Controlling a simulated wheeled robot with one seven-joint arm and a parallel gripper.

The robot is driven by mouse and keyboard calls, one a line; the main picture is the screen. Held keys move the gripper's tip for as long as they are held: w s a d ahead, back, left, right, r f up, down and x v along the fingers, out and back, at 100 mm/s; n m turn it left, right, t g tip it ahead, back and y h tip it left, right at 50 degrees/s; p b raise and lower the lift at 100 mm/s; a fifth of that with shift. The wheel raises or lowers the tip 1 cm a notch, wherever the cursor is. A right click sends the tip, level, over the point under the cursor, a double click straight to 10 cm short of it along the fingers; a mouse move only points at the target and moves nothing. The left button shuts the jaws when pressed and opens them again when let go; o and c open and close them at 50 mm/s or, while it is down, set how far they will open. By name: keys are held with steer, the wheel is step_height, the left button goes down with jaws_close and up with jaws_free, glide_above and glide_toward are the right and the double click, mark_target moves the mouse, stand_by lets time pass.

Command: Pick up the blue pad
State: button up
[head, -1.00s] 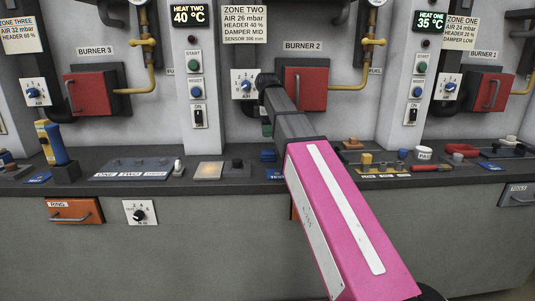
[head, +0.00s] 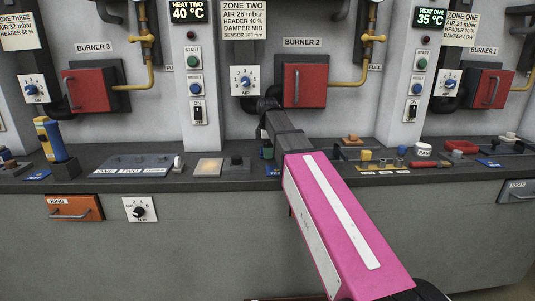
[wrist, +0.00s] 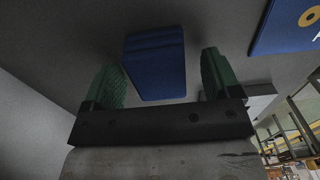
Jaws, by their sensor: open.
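The blue pad (wrist: 155,62) is a small stacked-looking blue block in the wrist view. It lies on the dark counter (head: 225,181), between and ahead of the two green fingers of my gripper (wrist: 165,75). My gripper is open, with a gap on each side of the pad. In the head view the dark end of my arm reaches down to the counter below burner 2, and the gripper and pad there are mostly hidden behind it.
A blue label (wrist: 288,25) lies to the right of the pad in the wrist view. The wall with burner 2's red door (head: 305,86) rises behind.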

steer(key=shift+f, duration=0.1)
steer(key=c, duration=1)
steer(key=shift+r, duration=0.55)
steer(key=r, duration=0.3)
steer(key=shift+s+a+r, duration=0.3)
steer(key=shift+s+r, duration=0.05)
steer(key=shift+s, duration=0.05)
steer(key=s+a+r, duration=0.4)
steer(key=s+a, duration=0.1)
steer(key=s+a+r, duration=0.2)
steer(key=shift+s+a+r, duration=0.15)
steer(key=shift+s+a, duration=0.1)
steer(key=shift+s, duration=0.1)
steer(key=shift+o, duration=0.4)
